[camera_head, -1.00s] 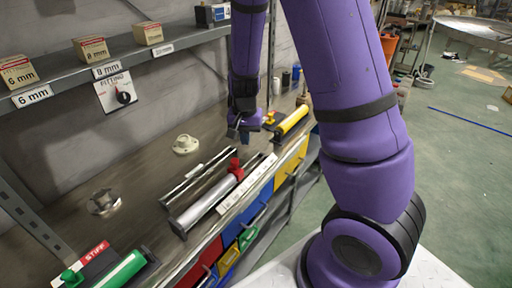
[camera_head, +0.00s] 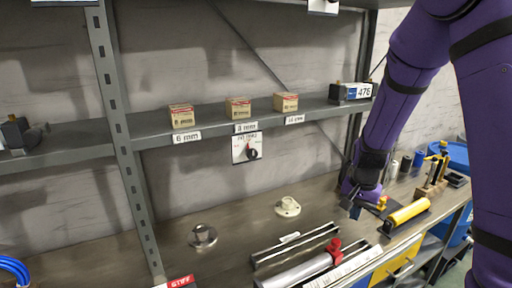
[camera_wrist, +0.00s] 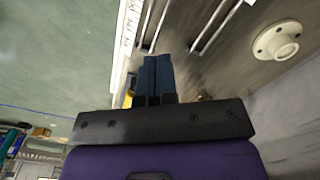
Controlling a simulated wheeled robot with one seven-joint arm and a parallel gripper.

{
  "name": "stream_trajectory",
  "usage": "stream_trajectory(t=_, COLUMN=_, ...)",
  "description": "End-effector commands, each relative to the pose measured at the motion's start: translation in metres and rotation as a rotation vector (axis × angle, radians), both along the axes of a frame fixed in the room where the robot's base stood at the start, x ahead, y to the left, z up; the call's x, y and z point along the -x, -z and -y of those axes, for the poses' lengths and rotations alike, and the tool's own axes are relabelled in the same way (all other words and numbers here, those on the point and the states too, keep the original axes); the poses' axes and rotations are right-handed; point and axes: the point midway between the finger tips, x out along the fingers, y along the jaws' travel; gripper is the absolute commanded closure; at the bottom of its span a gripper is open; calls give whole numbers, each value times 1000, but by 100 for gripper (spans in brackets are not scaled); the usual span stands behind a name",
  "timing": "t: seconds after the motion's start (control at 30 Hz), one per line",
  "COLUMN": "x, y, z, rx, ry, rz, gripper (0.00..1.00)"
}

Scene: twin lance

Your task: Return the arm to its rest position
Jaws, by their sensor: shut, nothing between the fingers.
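My purple arm comes down from the top right of the head view. My gripper (camera_head: 354,207) hangs above the right part of the wooden workbench (camera_head: 235,262), to the left of a yellow cylinder (camera_head: 407,213). In the wrist view the dark fingers of my gripper (camera_wrist: 157,78) lie side by side, shut and empty. Whether the fingertips touch anything below is hard to tell, but nothing is held.
A cream flanged fitting (camera_head: 288,207) and a metal one (camera_head: 203,236) stand on the bench. A silver cylinder with a red fitting (camera_head: 334,251) lies at the front. A shelf above holds small boxes (camera_head: 238,108). A dial plate (camera_head: 247,148) hangs below it.

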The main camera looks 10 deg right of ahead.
Motion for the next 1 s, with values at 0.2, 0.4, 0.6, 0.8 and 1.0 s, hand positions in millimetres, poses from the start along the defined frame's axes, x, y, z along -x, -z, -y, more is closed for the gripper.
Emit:
stream_trajectory(t=0.2, x=17, y=-53, z=-10, rx=-53, ry=-89, rz=67, gripper=100)
stream_trajectory(t=0.4, x=44, y=-107, z=-20, rx=-83, ry=-203, rz=142, gripper=100)
stream_trajectory(t=0.6, x=79, y=-155, z=-26, rx=-80, ry=-318, rz=220, gripper=100)
stream_trajectory(t=0.8, x=119, y=-194, z=-30, rx=-46, ry=-430, rz=295, gripper=100)
stream_trajectory(t=1.0, x=163, y=-225, z=-33, rx=21, ry=-536, rz=365, gripper=100)
